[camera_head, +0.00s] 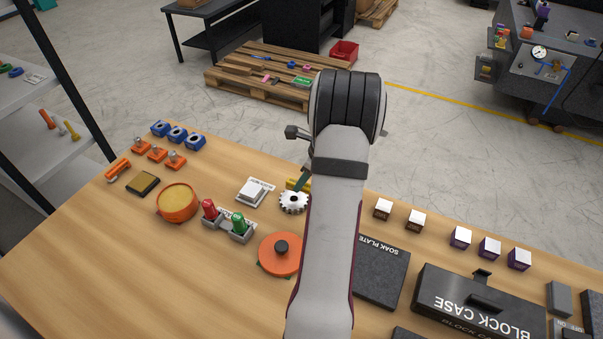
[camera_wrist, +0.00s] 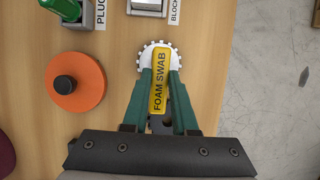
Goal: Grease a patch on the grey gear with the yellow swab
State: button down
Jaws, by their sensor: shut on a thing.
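The grey gear (camera_wrist: 144,62), pale with teeth around its rim, lies on the wooden table. In the head view the gear (camera_head: 293,204) is just left of my arm. My gripper (camera_wrist: 160,76) has green fingers shut on the yellow swab (camera_wrist: 159,88), labelled FOAM SWAB. The swab lies over the middle of the gear in the wrist view and hides part of it. I cannot tell whether its tip touches the gear. In the head view only a little yellow of the swab (camera_head: 293,185) shows, and my arm hides most of the gripper.
An orange disc with a black knob (camera_wrist: 75,87) is left of the gear. A grey switch on a labelled plate (camera_head: 253,191), red and green plugs (camera_head: 238,224) and an orange tub (camera_head: 177,203) are farther left. The soak plate (camera_head: 382,275) and block case (camera_head: 470,305) are right of my arm.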

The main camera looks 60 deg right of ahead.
aim_at(288, 186)
jog(key=shift+f, duration=1.6)
jog(key=shift+w+f, duration=0.55)
jog(key=shift+w, duration=1.5)
jog(key=shift+s, duration=1.95)
jog(key=shift+s+r, duration=0.1)
jog(key=shift+r, duration=4)
